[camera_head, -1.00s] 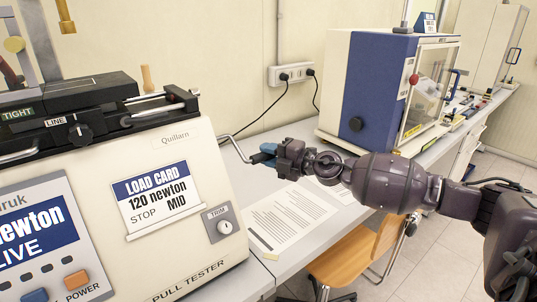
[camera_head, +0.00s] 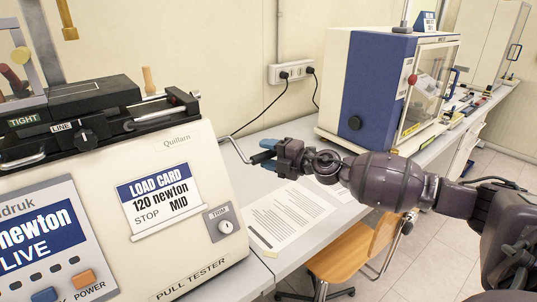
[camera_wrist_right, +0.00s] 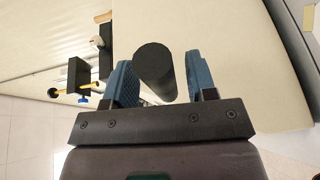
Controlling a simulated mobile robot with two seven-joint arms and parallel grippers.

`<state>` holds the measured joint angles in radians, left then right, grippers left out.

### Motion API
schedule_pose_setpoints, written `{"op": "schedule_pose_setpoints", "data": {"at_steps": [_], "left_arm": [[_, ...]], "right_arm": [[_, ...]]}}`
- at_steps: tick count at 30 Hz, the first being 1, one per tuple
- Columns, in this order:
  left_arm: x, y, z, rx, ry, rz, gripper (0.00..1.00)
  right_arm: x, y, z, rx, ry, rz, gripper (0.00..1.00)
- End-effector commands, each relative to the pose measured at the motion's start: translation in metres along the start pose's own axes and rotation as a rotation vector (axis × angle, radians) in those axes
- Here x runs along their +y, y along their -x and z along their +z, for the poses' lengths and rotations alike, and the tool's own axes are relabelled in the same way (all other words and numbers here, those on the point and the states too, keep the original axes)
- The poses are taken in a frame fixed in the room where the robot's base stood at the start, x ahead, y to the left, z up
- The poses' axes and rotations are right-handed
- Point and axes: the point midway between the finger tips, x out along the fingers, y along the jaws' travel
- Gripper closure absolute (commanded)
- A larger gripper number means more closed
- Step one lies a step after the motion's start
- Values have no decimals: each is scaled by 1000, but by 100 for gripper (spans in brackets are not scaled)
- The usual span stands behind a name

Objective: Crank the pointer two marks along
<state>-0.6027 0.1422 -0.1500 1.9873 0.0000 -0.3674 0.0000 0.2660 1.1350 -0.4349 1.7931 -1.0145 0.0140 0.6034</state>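The cream pull tester (camera_head: 190,160) fills the left of the head view. A bent metal crank arm (camera_head: 237,150) comes out at its right side and ends in a black grip (camera_head: 262,158). My right gripper (camera_head: 269,155) is at this grip. In the right wrist view the black round grip (camera_wrist_right: 154,64) stands between the two blue fingers of my right gripper (camera_wrist_right: 162,85). It is close to the left finger, with a gap to the right finger, so the gripper is open around it. I cannot pick out the pointer or its marks. My left gripper is not in view.
Printed sheets (camera_head: 290,214) lie on the grey bench below my right gripper. A blue and cream cabinet (camera_head: 375,90) stands behind my right arm. A wooden chair (camera_head: 345,258) is in front of the bench. A socket strip (camera_head: 291,72) with cables is on the wall.

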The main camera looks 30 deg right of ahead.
Motion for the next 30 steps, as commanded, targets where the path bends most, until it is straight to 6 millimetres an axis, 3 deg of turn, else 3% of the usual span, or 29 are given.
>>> {"op": "schedule_pose_setpoints", "data": {"at_steps": [10,30], "left_arm": [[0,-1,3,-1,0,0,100],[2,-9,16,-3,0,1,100]], "right_arm": [[-2,10,0,-1,-1,-2,48],[-2,87,0,-1,-2,-2,48]]}}
